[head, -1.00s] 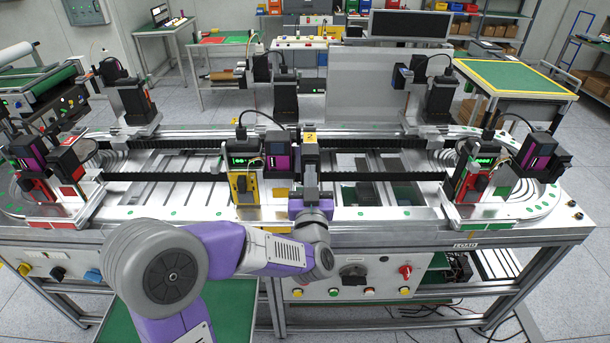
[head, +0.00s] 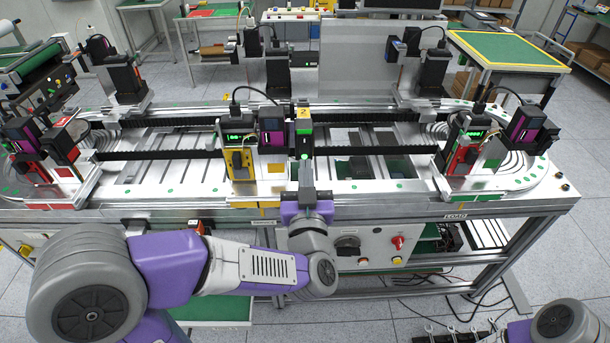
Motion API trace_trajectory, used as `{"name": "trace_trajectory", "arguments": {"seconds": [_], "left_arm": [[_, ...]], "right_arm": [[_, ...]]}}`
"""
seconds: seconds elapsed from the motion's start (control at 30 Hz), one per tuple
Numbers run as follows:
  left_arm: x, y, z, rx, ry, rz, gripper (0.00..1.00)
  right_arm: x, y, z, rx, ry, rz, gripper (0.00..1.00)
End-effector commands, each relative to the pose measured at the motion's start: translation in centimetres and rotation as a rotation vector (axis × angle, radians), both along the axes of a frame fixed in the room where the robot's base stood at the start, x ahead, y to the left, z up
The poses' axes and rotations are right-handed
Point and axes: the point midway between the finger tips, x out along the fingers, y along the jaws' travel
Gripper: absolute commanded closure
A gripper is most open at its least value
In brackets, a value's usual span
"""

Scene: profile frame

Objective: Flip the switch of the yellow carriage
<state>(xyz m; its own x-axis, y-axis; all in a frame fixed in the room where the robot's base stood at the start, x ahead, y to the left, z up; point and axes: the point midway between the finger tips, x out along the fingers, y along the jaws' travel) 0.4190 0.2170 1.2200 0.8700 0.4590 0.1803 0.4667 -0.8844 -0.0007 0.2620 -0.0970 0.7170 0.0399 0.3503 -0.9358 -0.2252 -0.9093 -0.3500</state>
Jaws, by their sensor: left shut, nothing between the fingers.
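The yellow carriage (head: 240,180) stands on the front rail of the conveyor, left of the middle. It has a yellow front plate with a black switch (head: 236,160) on it, a green-lit display (head: 240,137) above and a purple-and-black block (head: 271,138) at its right. My left gripper (head: 304,130) is just right of the carriage, pointing away from me over the rail, apart from the switch. It is shut and empty; its fingertips are hard to make out. My right arm (head: 556,323) shows only at the lower right corner, its gripper out of view.
Red carriages stand at the left end (head: 33,165) and right end (head: 462,158) of the track. Several dark station posts (head: 281,72) line the back rail. A front panel (head: 370,250) with knobs hangs below the table edge. The front rail between my gripper and the right carriage is clear.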

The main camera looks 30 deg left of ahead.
Motion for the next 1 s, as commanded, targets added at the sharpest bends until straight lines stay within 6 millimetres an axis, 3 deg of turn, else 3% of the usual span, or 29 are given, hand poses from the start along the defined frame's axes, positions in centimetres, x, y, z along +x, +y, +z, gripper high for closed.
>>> {"name": "trace_trajectory", "arguments": {"seconds": [0.1,0.27,0.8,0.9,1.0], "left_arm": [[-1.1,-0.6,0.2,-0.002,-0.005,0.0,1.0],[-1.8,-0.9,0.5,-0.001,-0.002,0.0,1.0],[-1.9,-1.0,0.5,-0.001,0.0,0.0,1.0],[-1.0,-1.3,-0.6,-0.005,0.028,-0.024,1.0],[1.1,-2.4,-4.0,-0.029,0.108,-0.095,1.0]], "right_arm": [[0.0,0.0,-1.2,0.0,0.0,0.0,0.53],[0.0,0.0,-1.6,0.0,0.0,0.0,0.53],[0.0,0.0,-1.6,0.0,0.0,0.0,0.53],[0.0,0.0,-1.6,0.0,0.0,0.0,0.53],[0.0,0.0,-1.6,0.0,0.0,0.0,0.53]]}}
